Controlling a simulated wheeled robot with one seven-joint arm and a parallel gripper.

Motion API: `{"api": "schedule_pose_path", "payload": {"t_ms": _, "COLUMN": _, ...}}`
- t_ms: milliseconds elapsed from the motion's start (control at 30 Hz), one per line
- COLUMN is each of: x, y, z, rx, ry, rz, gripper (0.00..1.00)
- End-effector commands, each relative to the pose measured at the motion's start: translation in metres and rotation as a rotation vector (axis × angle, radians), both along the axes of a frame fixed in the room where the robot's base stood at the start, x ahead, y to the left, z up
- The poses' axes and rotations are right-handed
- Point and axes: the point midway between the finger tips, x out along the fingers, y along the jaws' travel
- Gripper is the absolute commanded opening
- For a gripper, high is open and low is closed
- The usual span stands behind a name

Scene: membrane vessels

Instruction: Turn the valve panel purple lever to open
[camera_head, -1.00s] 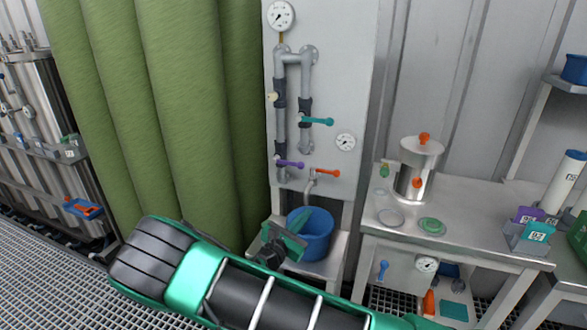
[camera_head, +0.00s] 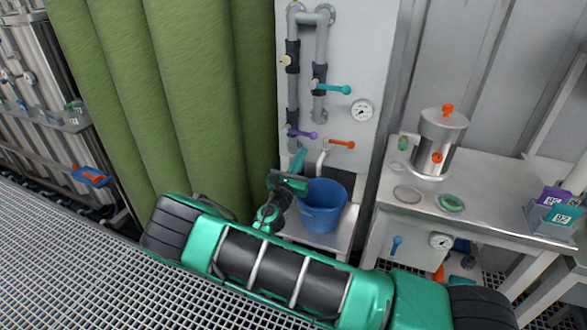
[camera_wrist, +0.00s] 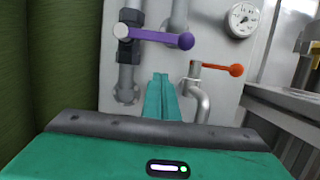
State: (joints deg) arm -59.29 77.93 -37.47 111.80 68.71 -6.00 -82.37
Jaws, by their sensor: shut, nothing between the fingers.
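The purple lever (camera_head: 301,133) sits low on the left pipe of the grey valve panel (camera_head: 345,75). It points right, across its upright pipe. In the wrist view the purple lever (camera_wrist: 160,37) runs from a dark valve body to a round purple knob. My gripper (camera_head: 299,160) is below the lever in the head view. Its green fingers (camera_wrist: 161,97) are shut together and empty in the wrist view. The fingertips appear below the lever and apart from it; the exact depth gap is hard to tell.
An orange tap lever (camera_head: 341,144) is just right of the purple one, also shown in the wrist view (camera_wrist: 222,69). A teal lever (camera_head: 332,89) is above. A blue bucket (camera_head: 322,205) stands below the tap.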

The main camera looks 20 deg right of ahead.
Motion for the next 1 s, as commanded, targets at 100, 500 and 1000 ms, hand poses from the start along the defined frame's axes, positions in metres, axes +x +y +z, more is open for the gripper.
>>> {"api": "schedule_pose_path", "payload": {"t_ms": 100, "x": 0.001, "y": -0.001, "z": 0.018, "rx": 0.003, "ry": -0.001, "rz": -0.001, "gripper": 0.0}}
{"api": "schedule_pose_path", "payload": {"t_ms": 500, "x": 0.001, "y": -0.001, "z": 0.041, "rx": 0.0, "ry": 0.0, "rz": -0.001, "gripper": 0.0}}
{"api": "schedule_pose_path", "payload": {"t_ms": 1000, "x": 0.0, "y": 0.004, "z": 0.043, "rx": -0.031, "ry": 0.024, "rz": 0.006, "gripper": 0.0}}
